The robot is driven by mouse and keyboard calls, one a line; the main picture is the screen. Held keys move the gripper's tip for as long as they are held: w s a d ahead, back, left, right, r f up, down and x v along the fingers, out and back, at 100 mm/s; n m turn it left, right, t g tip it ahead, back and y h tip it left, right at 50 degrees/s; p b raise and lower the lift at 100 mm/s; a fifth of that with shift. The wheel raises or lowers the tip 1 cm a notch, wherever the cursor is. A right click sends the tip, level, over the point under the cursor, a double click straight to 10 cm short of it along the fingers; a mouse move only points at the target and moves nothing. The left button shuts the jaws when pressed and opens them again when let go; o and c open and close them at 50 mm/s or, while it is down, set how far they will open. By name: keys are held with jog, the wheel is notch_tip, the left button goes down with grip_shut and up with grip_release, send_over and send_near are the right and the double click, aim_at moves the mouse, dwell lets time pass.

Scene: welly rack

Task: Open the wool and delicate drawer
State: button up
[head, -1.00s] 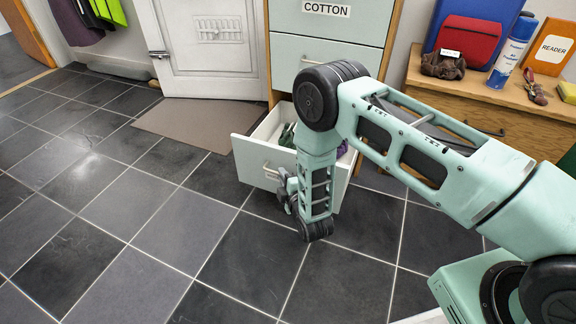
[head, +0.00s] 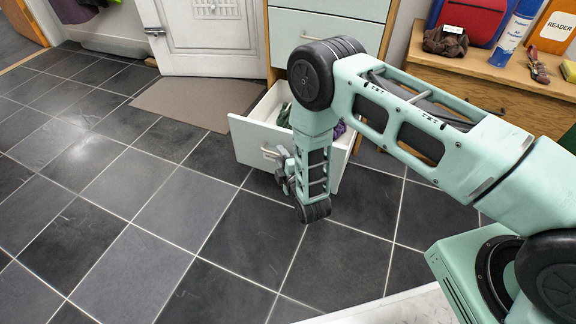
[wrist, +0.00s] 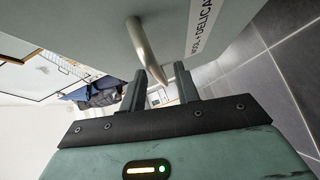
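The wool and delicate drawer (head: 248,137) is the bottom drawer of the cabinet and stands pulled well out. Dark green and purple cloth shows inside, partly hidden by my arm. Its handle (head: 270,152) is a pale bar on the front. In the wrist view the handle (wrist: 147,50) runs down to near my fingertips, beside a partly cut-off label (wrist: 202,22). My gripper (head: 284,178) is low in front of the drawer. The wrist view shows my gripper (wrist: 162,82) with its fingers apart; I cannot tell whether either touches the handle.
A shut drawer (head: 325,30) is above the open one. A brown mat (head: 190,103) and a white door (head: 210,45) are to the left. A wooden chest (head: 475,80) with bags, a spray can and a book is at right. The tiled floor in front is clear.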

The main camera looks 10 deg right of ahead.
jog(key=p+v, duration=0.6)
jog(key=v, duration=1.1)
jog(key=shift+p, duration=0.35)
jog(key=shift+s, duration=0.1)
